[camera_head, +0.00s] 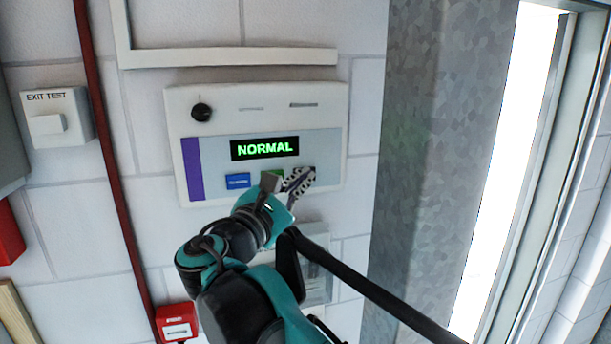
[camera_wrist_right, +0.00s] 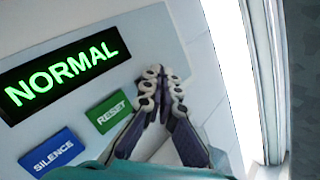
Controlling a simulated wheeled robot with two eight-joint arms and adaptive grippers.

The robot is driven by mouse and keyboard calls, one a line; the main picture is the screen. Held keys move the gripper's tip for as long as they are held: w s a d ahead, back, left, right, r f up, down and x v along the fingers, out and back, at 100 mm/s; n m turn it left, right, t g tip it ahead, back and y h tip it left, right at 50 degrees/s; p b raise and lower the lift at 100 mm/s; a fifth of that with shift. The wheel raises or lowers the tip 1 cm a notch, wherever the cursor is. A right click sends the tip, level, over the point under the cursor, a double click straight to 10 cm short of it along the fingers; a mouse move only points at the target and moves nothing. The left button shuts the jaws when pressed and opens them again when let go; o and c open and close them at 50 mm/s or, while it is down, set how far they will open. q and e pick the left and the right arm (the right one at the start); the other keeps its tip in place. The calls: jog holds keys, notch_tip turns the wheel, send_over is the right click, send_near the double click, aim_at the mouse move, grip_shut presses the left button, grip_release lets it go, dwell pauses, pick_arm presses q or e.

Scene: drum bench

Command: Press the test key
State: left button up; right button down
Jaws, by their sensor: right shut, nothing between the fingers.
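A white wall panel (camera_head: 335,110) shows a lit green NORMAL display (camera_head: 264,148), which also shows in the right wrist view (camera_wrist_right: 62,76). Below the display sit a blue SILENCE key (camera_head: 238,181) and a green RESET key (camera_wrist_right: 108,112). In the head view the RESET key is mostly hidden by my right gripper (camera_head: 304,175). No key labelled TEST is readable on the panel; my fingers hide part of the key row. My right gripper is shut and empty, its fingertips over the panel's lower right, right of RESET. Contact cannot be told. My left gripper is not in view.
A white EXIT TEST box (camera_head: 78,120) with a rocker is on the wall at left. A dark red pipe (camera_head: 108,150) runs between it and the panel. A red call box (camera_head: 177,322) is below. A grey metal column (camera_head: 425,120) stands at right.

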jog(key=shift+w+a, duration=0.1)
jog(key=shift+w, duration=0.1)
jog(key=shift+w+a, duration=0.1)
jog(key=shift+w, duration=0.1)
jog(key=shift+s+d, duration=0.2)
jog(key=shift+s, duration=0.3)
jog(key=shift+s+d+p, duration=0.1)
jog(key=shift+s+d, duration=0.2)
jog(key=shift+s, duration=0.6)
jog(key=shift+s+d+p, duration=0.1)
jog(key=shift+s+d, duration=0.2)
jog(key=shift+s, duration=0.65)
jog(key=shift+s+d+p, duration=0.1)
jog(key=shift+s+d, duration=0.2)
jog(key=shift+s, duration=0.6)
